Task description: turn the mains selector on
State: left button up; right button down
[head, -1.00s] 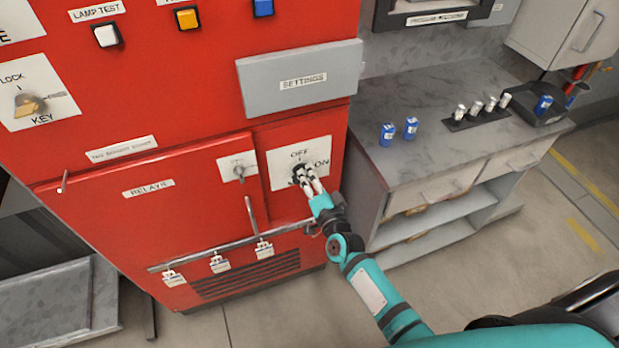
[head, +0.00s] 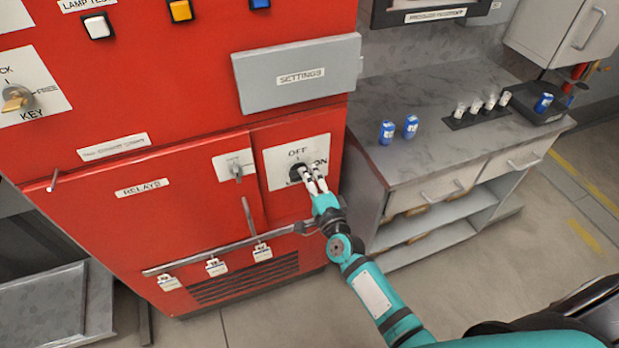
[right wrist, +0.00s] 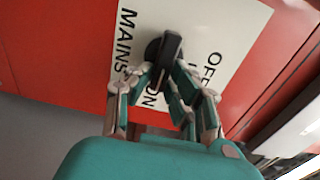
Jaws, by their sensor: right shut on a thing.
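The mains selector (head: 296,175) is a black knob on a white plate (head: 283,156) marked OFF and ON, low on the right of the red cabinet. In the right wrist view the selector (right wrist: 167,52) is a long black handle, and the plate reads MAINS. My right gripper (head: 312,178) is at the knob, its fingers partly covering it. In the wrist view my right gripper (right wrist: 165,85) is shut on the handle's near end. The exact pointing of the handle is hard to tell. My left gripper is not in view.
A smaller switch (head: 236,171) and a RELAYS door (head: 170,205) are left of the selector. A rail with several padlocks (head: 215,266) runs below. A SETTINGS panel (head: 296,90) juts out above. A grey counter (head: 430,150) stands to the right.

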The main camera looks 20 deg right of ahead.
dwell(0.3)
jog(key=c, duration=1.2)
grip_release()
jog(key=shift+c, duration=0.2)
jog(key=shift+s, duration=0.15)
jog(key=s, duration=1.1)
jog(key=shift+s+d, duration=0.25)
jog(key=shift+s, duration=0.15)
jog(key=s+f+n+g, duration=0.3)
jog(key=s+f+n, duration=0.15)
jog(key=f, duration=0.55)
jog(key=s+f+n+g+y, duration=0.1)
jog(key=s+f+n+g, duration=0.3)
jog(key=f, duration=0.7)
jog(key=s+f+n+g, duration=0.25)
jog(key=s+f, duration=0.25)
jog(key=f, duration=0.5)
jog(key=s+d+f+n+g, duration=0.2)
jog(key=s+f, duration=0.5)
jog(key=s, duration=0.5)
jog(key=s+d+f+n+g+h, duration=0.1)
jog(key=s+f+n+g, duration=0.4)
jog(key=s, duration=0.8)
notch_tip(320, 180, down, 2)
jog(key=shift+s+d+f+n+h, duration=0.15)
jog(key=shift+d+n+h, duration=0.15)
jog(key=shift+d+n, duration=0.6)
